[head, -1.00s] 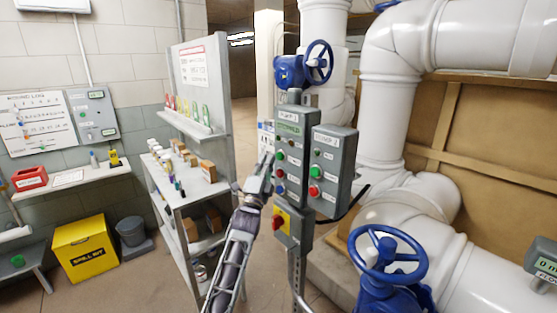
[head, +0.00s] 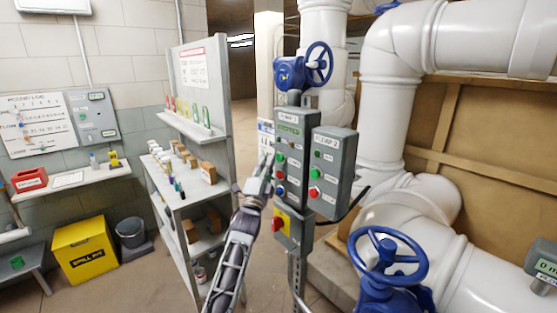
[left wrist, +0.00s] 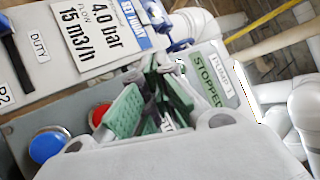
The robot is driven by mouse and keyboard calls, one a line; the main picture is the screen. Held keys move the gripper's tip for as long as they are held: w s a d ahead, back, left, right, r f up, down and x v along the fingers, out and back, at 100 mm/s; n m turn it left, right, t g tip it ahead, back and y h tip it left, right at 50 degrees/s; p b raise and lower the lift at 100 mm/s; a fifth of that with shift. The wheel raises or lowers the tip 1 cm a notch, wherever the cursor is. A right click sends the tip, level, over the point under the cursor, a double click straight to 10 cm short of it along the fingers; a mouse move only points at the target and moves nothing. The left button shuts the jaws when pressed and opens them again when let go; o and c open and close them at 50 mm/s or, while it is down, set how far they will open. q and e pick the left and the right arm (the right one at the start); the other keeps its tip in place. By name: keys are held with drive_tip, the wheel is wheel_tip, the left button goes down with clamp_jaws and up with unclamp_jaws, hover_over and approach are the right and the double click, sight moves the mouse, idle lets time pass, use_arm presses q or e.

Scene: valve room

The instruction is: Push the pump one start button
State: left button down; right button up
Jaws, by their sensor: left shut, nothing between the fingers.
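The pump one control box (head: 292,128) is grey, on a post. It carries a green button (head: 280,160), a red button (head: 280,178) and a blue button below. My left gripper (head: 268,158) is shut and empty, just left of the green button in the head view. In the left wrist view, my shut fingers (left wrist: 152,108) hide where the green button sits. The red button (left wrist: 99,115) and blue button (left wrist: 47,146) show beside them, and the label reads PUMP 1, STOPPED (left wrist: 208,80). I cannot tell whether the fingertips touch the green button. My right gripper is out of view.
The pump two box (head: 333,168) stands close on the right. A yellow plate with a red knob (head: 280,222) sits below the pump one box. A blue handwheel (head: 388,255) is at lower right. A shelf unit (head: 195,190) stands to the left.

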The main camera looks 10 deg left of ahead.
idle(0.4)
use_arm(q)
drive_tip(key=shift+w+d+b, duration=0.4)
drive_tip(key=shift+w+d, duration=0.15)
drive_tip(key=shift+w, duration=0.1)
idle(1.4)
idle(0.5)
drive_tip(key=shift+s+a+p, duration=0.4)
drive_tip(key=shift+s+a, duration=0.1)
drive_tip(key=shift+s, duration=0.15)
drive_tip(key=shift+s+a, duration=0.1)
drive_tip(key=s+a+p, duration=0.1)
drive_tip(key=s, duration=0.1)
drive_tip(key=s+a+p, duration=0.1)
drive_tip(key=a, duration=0.1)
drive_tip(key=shift+s, duration=0.4)
idle(0.3)
idle(0.5)
